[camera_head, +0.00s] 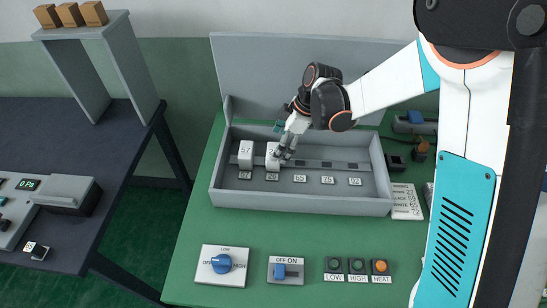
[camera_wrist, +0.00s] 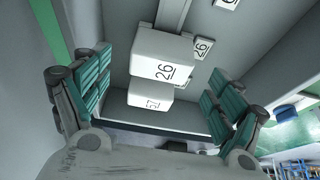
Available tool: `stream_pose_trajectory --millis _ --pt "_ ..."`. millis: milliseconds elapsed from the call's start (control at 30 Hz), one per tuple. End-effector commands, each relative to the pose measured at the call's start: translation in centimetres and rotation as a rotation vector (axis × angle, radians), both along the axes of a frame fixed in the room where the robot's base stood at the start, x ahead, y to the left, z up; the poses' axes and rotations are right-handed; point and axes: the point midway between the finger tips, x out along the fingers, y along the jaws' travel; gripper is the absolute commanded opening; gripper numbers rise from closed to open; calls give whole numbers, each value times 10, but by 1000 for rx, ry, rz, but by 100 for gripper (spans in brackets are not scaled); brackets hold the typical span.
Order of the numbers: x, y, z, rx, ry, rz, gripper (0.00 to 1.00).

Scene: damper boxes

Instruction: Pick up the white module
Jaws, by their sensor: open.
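Two white modules stand upright in the grey tray (camera_head: 345,207). The left one (camera_head: 246,153) bears a number that looks like 57. The other (camera_head: 272,158), just right of it, is partly covered by my gripper (camera_head: 285,152). In the wrist view that nearer module (camera_wrist: 162,62) reads 26 and sits between the two teal finger pads of my gripper (camera_wrist: 160,80), with a gap on each side. The 57 module (camera_wrist: 150,100) shows beyond it. My gripper is open and holds nothing.
Several number labels (camera_head: 300,179) line the tray floor, and the slots on the right are empty. A printed card (camera_head: 405,201) lies right of the tray. A blue knob (camera_head: 222,264), a switch (camera_head: 286,270) and buttons sit in front on the green table.

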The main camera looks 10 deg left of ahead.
Motion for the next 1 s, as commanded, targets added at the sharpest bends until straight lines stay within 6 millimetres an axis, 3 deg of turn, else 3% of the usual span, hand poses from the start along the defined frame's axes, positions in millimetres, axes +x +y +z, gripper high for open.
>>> stream_pose_trajectory --millis 300,567,667,867,1000 --pt "-2 19 -40 0 0 1 87" --pt "-2 21 -43 0 0 0 87" --pt "-2 21 -43 0 0 0 68" --pt "-2 21 -43 0 0 0 23" --pt "-2 21 -42 0 0 0 20"
